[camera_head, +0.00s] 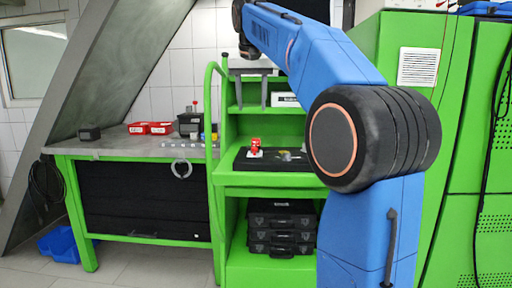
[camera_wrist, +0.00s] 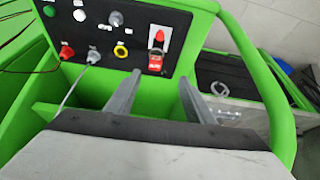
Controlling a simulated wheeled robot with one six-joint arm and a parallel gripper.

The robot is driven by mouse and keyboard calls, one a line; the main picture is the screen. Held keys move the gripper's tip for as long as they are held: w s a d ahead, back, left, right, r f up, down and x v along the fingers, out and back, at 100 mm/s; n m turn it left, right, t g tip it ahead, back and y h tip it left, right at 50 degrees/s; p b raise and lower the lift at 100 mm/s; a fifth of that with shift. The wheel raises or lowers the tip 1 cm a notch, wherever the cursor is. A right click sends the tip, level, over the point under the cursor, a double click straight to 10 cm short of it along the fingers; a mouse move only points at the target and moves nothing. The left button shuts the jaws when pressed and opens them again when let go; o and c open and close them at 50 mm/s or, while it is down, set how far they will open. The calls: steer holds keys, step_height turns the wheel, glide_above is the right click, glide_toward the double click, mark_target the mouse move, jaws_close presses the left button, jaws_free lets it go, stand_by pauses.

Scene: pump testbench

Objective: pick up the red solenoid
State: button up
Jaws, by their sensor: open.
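The red solenoid (camera_head: 255,147) stands on a black mat on the green bench shelf, near the mat's left end. In the wrist view the red solenoid (camera_wrist: 156,60) shows near the panel's right end, with a pale patch on it. My gripper (camera_head: 251,104) points down, above and apart from it. In the wrist view my gripper (camera_wrist: 160,77) has its two grey fingers spread, with nothing between them. The solenoid shows beyond and between the fingertips.
Other fittings share the black mat (camera_wrist: 103,15), including a red one (camera_wrist: 67,52), a grey one (camera_wrist: 93,57) with a cable and a yellow ring (camera_wrist: 121,50). A green tube rail (camera_head: 211,110) borders the shelf. A side table (camera_head: 130,147) holds red bins (camera_head: 150,128). Black cases (camera_head: 281,235) sit below.

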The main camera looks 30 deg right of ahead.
steer(key=w+d+r, duration=0.1)
steer(key=w, duration=0.1)
glide_toward(256, 139)
steer(key=x, duration=0.5)
steer(key=shift+w+a, duration=0.15)
steer(key=shift+w, duration=0.3)
steer(key=shift+s+x, duration=0.15)
steer(key=shift+x, duration=1.2)
steer(key=shift+s+x, duration=0.15)
steer(key=shift+x, duration=1.2)
steer(key=shift+d, duration=0.2)
jaws_close()
